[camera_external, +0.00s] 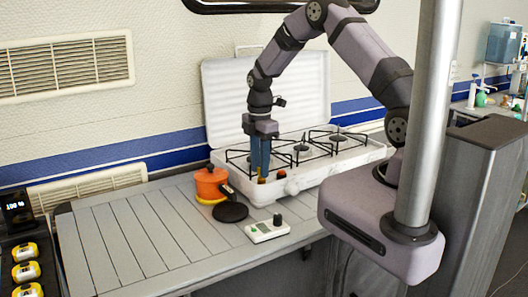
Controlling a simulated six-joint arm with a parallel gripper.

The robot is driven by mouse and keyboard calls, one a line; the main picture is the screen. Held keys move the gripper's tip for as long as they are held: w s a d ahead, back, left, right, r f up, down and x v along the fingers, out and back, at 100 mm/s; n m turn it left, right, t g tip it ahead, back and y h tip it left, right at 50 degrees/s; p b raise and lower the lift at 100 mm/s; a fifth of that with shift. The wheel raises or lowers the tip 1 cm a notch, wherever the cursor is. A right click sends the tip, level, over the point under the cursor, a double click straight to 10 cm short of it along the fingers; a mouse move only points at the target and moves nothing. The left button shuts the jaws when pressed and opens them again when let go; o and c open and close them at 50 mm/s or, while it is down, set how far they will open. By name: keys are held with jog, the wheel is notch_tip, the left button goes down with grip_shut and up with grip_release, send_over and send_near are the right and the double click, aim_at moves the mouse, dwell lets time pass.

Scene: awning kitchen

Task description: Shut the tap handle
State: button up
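My gripper (261,176) points straight down at the front left corner of a white camping stove (325,168). Its blue fingers look close together, but the view is too small to show whether they are open or shut. A small orange-red piece (262,181) shows right at the fingertips; I cannot tell whether they touch it. A second small orange-brown piece (281,174) and a pale round knob (291,187) are just to the right on the stove's front. I cannot tell which of these is the tap handle, or its angle.
The stove's white lid (225,95) stands open behind it. An orange pot (211,183), a black pan (231,212) and a white box with a black knob (267,229) are to the left and front. The slatted counter (125,240) is clear at left. A metal pole (428,110) stands at right.

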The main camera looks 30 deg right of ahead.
jog(key=shift+m, duration=0.3)
jog(key=m, duration=0.3)
jog(key=shift+w+m+b, duration=0.1)
jog(key=shift+m+b, duration=0.2)
jog(key=m, duration=0.4)
jog(key=shift+w+m, duration=0.1)
jog(key=shift+m, duration=0.2)
jog(key=m, duration=0.4)
jog(key=shift+w+d+b, duration=0.1)
jog(key=shift+d+b, duration=0.05)
jog(key=shift+b, duration=0.2)
jog(key=m, duration=0.5)
jog(key=shift+d+r, duration=0.1)
jog(key=o, duration=0.8)
